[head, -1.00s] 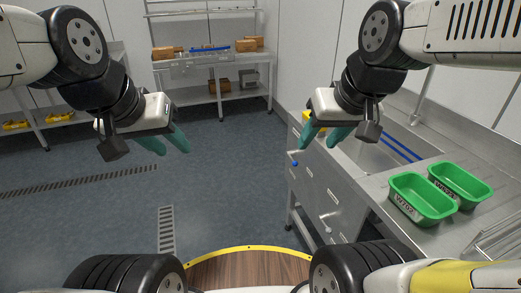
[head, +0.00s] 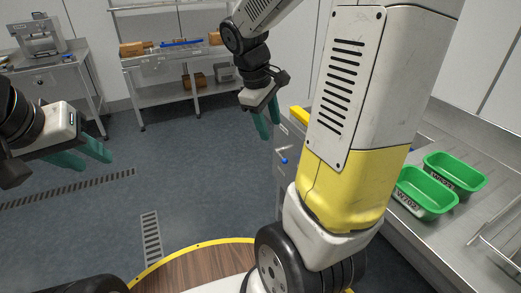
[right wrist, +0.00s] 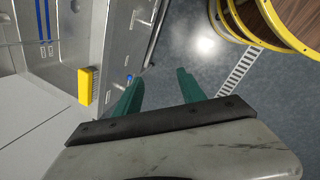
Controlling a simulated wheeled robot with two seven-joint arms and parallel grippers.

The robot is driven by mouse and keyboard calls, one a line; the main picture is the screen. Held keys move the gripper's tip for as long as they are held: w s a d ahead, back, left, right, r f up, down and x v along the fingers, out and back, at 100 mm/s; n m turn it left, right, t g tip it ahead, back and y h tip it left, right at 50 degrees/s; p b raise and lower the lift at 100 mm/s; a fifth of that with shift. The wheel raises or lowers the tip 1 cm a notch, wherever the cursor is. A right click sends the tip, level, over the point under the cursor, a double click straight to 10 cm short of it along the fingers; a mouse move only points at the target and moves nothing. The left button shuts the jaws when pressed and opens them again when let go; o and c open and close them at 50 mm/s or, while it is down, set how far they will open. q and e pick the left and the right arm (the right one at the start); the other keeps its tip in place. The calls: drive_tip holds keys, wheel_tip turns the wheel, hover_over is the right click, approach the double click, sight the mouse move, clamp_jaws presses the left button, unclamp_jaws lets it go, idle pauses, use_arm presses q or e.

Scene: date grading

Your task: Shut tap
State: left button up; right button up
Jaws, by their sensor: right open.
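A small blue handle (head: 284,160), apparently the tap's, sticks out from the front of the steel sink unit in the head view. It also shows in the right wrist view (right wrist: 129,77), just beyond my left-hand fingertip there. Whether the tap is open or shut is too small to tell. My right gripper (head: 269,121) is open and empty, above and a little left of the handle in the head view; in the right wrist view its green fingers (right wrist: 158,82) are spread apart. My left gripper (head: 96,150) is open and empty over the floor at the left.
Two green tubs (head: 455,174) stand on the steel counter at the right. A yellow block (right wrist: 88,85) sits at the sink's edge. My right arm hides much of the sink in the head view. A bench (head: 175,85) with boxes stands behind. The middle floor is clear.

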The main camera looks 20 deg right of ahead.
drive_tip(key=w+d+f+n+g+h, duration=0.1)
drive_tip(key=w+d+f+n+h, duration=0.35)
drive_tip(key=w+f, duration=0.3)
drive_tip(key=w+d+f+n+g+h, duration=0.1)
drive_tip(key=w+d+f+n+h, duration=0.3)
drive_tip(key=w+d+f+n, duration=0.4)
drive_tip(key=w+a+f+n+t+h, duration=0.1)
drive_tip(key=w+f+n+t+h, duration=0.25)
drive_tip(key=f+n, duration=0.55)
drive_tip(key=w+a+f+n+t+h, duration=0.1)
drive_tip(key=w+f+n+t+h, duration=0.2)
drive_tip(key=f, duration=1)
drive_tip(key=w+d+n+t+y, duration=0.1)
drive_tip(key=w+d, duration=0.1)
drive_tip(key=d, duration=0.4)
drive_tip(key=shift+w+d, duration=0.25)
drive_tip(key=shift+d, duration=0.05)
drive_tip(key=shift+f, duration=0.1)
clamp_jaws()
drive_tip(key=shift+w+r, duration=0.1)
drive_tip(key=shift+r, duration=0.1)
